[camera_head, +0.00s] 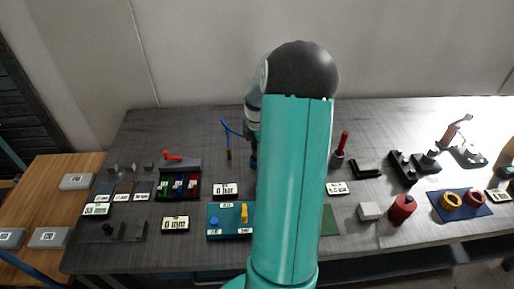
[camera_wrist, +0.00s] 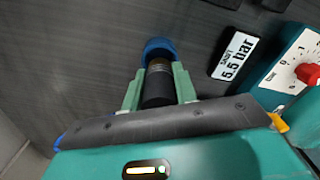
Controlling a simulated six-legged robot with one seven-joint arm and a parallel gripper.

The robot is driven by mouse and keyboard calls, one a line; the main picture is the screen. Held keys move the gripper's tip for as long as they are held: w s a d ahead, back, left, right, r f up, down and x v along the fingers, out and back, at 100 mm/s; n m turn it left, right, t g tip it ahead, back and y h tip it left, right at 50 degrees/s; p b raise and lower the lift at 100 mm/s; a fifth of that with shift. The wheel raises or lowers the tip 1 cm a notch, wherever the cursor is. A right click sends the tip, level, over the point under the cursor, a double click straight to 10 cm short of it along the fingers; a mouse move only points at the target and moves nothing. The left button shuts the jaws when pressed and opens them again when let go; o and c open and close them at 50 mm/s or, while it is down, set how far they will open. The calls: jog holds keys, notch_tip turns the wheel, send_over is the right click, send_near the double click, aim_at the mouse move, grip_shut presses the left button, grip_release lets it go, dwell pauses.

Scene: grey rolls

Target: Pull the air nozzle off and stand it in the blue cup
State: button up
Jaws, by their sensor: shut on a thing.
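In the wrist view my gripper (camera_wrist: 159,72) has its two green fingers closed on the sides of a dark cylindrical air nozzle (camera_wrist: 157,88). The nozzle has a brass-coloured end that points away from me. The blue cup (camera_wrist: 158,46) lies straight beyond that end. The brass end overlaps the cup's opening in this view, and I cannot tell whether it is inside or just above it. In the head view a bit of the blue cup (camera_head: 253,161) shows at the left edge of my arm.
A blue hose (camera_head: 232,129) with a brass end stands left of my arm. A label reading 5.5 bar (camera_wrist: 236,54) and a teal box with a red knob (camera_wrist: 307,73) are right of the cup.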

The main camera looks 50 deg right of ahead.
jog(key=shift+f, duration=0.6)
jog(key=shift+f, duration=0.35)
jog(key=shift+f, duration=0.2)
jog(key=o, duration=1.2)
jog(key=shift+c, duration=0.2)
jog(key=shift+f, duration=0.1)
notch_tip(320, 180, up, 14)
jog(key=shift+f, duration=0.1)
jog(key=shift+s, duration=0.1)
